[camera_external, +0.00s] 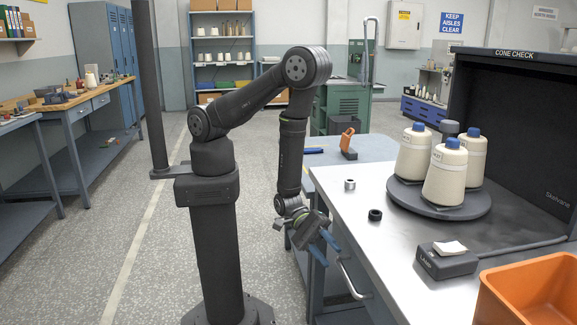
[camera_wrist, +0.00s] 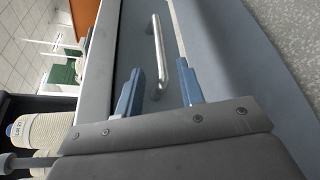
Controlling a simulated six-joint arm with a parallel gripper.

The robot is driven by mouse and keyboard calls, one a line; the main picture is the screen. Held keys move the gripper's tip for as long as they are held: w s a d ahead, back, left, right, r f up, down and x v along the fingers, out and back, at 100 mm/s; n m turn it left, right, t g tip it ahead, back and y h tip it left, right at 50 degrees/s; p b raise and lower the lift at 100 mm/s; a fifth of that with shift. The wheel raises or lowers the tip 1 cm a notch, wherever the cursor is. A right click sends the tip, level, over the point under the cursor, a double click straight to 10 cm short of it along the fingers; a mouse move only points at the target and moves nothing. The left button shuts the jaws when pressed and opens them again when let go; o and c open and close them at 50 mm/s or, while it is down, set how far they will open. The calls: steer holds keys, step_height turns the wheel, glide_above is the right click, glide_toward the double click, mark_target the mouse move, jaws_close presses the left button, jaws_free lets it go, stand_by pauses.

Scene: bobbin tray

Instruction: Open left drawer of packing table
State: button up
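The packing table (camera_external: 330,185) has a light metal top and a grey-blue front, seen at right in the external view. A drawer front with a bar handle (camera_external: 352,280) shows below its near edge. My gripper (camera_external: 325,248) is just off this front, up and left of that handle, with its blue fingers apart. In the wrist view, a metal bar handle (camera_wrist: 157,50) on a grey-blue drawer front (camera_wrist: 130,45) appears between and beyond the fingertips of my gripper (camera_wrist: 163,90). The gripper is open and empty. I cannot tell whether a finger touches the handle. The drawer looks closed.
On the table stand several yarn cones (camera_external: 443,172) on a round turntable, a small grey device (camera_external: 447,262), a black ring (camera_external: 375,215), a metal ring (camera_external: 350,185) and an orange bin (camera_external: 530,295). The floor left of my base is clear.

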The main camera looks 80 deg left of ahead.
mark_target(340, 266)
steer(key=x, duration=0.7)
jaws_close()
